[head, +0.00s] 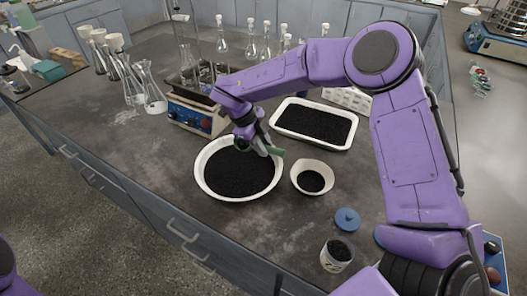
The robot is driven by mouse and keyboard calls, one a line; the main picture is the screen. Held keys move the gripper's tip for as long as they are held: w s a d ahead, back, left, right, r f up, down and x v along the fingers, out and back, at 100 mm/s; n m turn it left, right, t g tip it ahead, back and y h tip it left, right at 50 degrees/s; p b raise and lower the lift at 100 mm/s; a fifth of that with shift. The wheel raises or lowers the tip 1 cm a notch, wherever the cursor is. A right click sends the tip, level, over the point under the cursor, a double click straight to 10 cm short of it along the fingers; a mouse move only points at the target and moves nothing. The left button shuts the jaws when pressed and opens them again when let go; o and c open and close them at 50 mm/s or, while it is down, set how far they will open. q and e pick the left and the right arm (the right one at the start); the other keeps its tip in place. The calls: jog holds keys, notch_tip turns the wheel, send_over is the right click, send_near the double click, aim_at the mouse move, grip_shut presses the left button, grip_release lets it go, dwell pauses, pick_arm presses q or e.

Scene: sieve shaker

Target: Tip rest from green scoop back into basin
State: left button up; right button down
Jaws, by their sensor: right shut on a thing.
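The green scoop (274,151) is in my right gripper (262,146), which is shut on it. The gripper and scoop are over the right rear rim of the basin (203,187), a round white bowl holding a wide bed of black grains. Only a small part of the scoop shows beside the gripper, so its contents and exact tilt cannot be told. My left gripper is out of view; only a bit of my purple left arm shows at the left edge.
A smaller cream bowl (298,187) with black grains stands right of the basin. A white tray (345,146) of black grains lies behind it. A blue lid (347,219) and a jar (335,262) are in front. A blue-fronted device (190,117) and flasks stand behind.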

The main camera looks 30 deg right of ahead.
jog(key=a+m+t+h+b, duration=0.1)
jog(key=t+h+b, duration=0.1)
jog(key=h+b, duration=0.2)
jog(key=s+a+f+m+t+h+b, duration=0.1)
jog(key=t+h+b, duration=0.1)
jog(key=h+b, duration=0.2)
jog(key=s+a+m+t+h+b, duration=0.1)
jog(key=t+h+b, duration=0.1)
jog(key=h+b, duration=0.2)
jog(key=shift+s+a+f+t+b, duration=0.1)
jog(key=shift+s+f+t+b, duration=0.15)
jog(key=shift+b, duration=1.6)
jog(key=shift+w, duration=0.1)
jog(key=y+p, duration=0.1)
jog(key=p, duration=0.1)
jog(key=g+y+p, duration=0.1)
jog(key=p, duration=0.1)
jog(key=d+r+y+p, duration=0.1)
jog(key=p, duration=0.1)
jog(key=shift+w+n+y, duration=0.3)
jog(key=shift+w+n, duration=0.05)
jog(key=shift+n, duration=0.05)
jog(key=shift+r+g+p, duration=0.1)
jog(key=shift+g+p, duration=0.15)
jog(key=shift+p, duration=0.05)
